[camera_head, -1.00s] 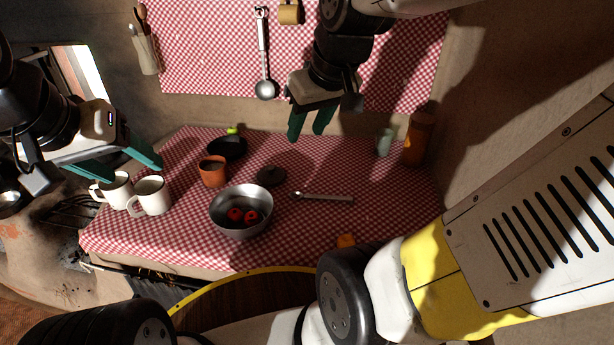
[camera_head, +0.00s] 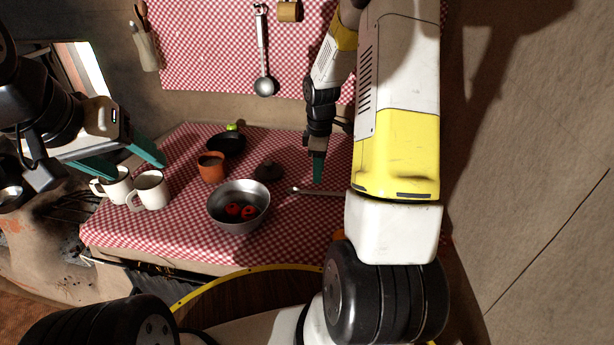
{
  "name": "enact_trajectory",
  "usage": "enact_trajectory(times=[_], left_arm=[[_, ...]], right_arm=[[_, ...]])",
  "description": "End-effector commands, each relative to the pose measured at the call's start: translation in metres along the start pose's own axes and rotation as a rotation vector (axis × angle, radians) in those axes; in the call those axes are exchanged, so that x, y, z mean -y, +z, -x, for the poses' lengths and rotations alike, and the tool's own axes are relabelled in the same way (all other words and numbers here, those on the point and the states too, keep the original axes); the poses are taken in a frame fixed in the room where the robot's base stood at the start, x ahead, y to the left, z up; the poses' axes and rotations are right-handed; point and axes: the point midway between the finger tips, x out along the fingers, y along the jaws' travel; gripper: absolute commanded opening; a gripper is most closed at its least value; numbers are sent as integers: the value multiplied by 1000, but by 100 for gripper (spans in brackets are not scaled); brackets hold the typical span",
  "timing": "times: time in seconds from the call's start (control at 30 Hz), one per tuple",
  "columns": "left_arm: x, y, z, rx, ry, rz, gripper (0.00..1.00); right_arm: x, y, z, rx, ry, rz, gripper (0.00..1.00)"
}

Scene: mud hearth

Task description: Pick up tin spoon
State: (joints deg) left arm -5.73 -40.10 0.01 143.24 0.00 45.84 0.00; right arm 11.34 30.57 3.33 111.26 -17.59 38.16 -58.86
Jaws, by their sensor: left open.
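A tin spoon (camera_head: 318,192) lies on the red-checked cloth to the right of the metal bowl. Its small bowl end points left, and its right end is hidden behind my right arm. My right gripper (camera_head: 318,168) points down over the spoon's middle, with its teal fingertips just above or at the handle; I cannot tell whether they touch. Its fingers overlap in this view, so the gap between them is hidden. My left gripper (camera_head: 130,162) is open and empty above the white mugs at the left, far from the spoon.
A metal bowl (camera_head: 239,222) with red pieces, a dark lid (camera_head: 268,172), a clay cup (camera_head: 211,167) and a black pan (camera_head: 226,143) stand left of the spoon. White mugs (camera_head: 151,190) stand further left. A ladle (camera_head: 263,60) hangs on the wall.

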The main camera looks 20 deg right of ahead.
Motion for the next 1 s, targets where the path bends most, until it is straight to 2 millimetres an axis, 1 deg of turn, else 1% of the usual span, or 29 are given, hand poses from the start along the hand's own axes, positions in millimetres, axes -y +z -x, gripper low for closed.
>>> enact_trajectory(times=[0.03,0.27,0.5,0.63,0.83,0.87,1.0], left_arm=[[0,0,0,0,0,0,64],[0,0,0,0,0,0,64],[0,0,0,0,0,0,64],[0,0,0,0,0,0,64],[0,0,0,0,0,0,64],[0,0,0,0,0,0,64],[0,0,0,0,0,0,64]], right_arm=[[0,0,-6,1,-3,3,40],[1,2,-32,2,-3,1,40],[1,6,-67,1,-3,0,40],[1,6,-75,0,0,0,40],[0,6,-75,0,0,0,40],[0,6,-75,0,0,0,38],[1,6,-75,0,0,0,11]])
